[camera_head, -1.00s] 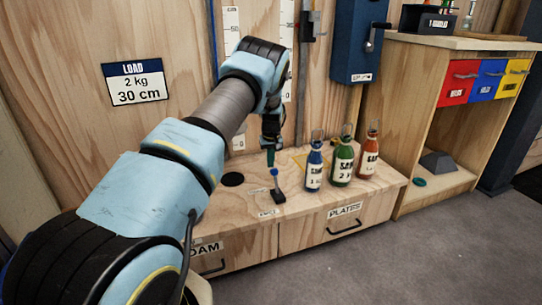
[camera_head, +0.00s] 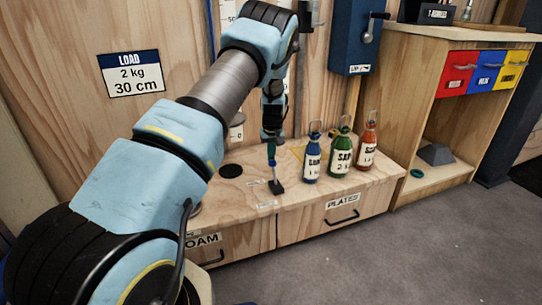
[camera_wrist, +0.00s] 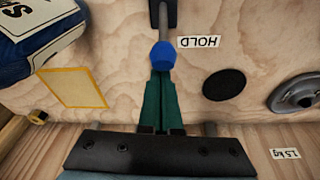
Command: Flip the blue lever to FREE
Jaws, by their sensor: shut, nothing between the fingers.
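The lever has a blue ball knob (camera_wrist: 163,55) on a grey shaft (camera_wrist: 164,20) and a dark base (camera_head: 277,187) on the wooden bench top. In the wrist view the shaft runs up from the knob to the base at the top edge. A white HOLD label (camera_wrist: 199,42) lies beside the shaft. My gripper (camera_head: 271,157) is shut and empty above the lever. In the wrist view its green fingertips (camera_wrist: 161,80) are right at the knob; I cannot tell whether they touch it. No FREE label is readable.
Blue (camera_head: 311,160), green (camera_head: 341,155) and red (camera_head: 367,147) bottles stand right of the lever. A dark round spot (camera_head: 231,170) is on the bench to its left. A blue wall box with a crank (camera_head: 351,40) hangs behind. The bench front below the lever is clear.

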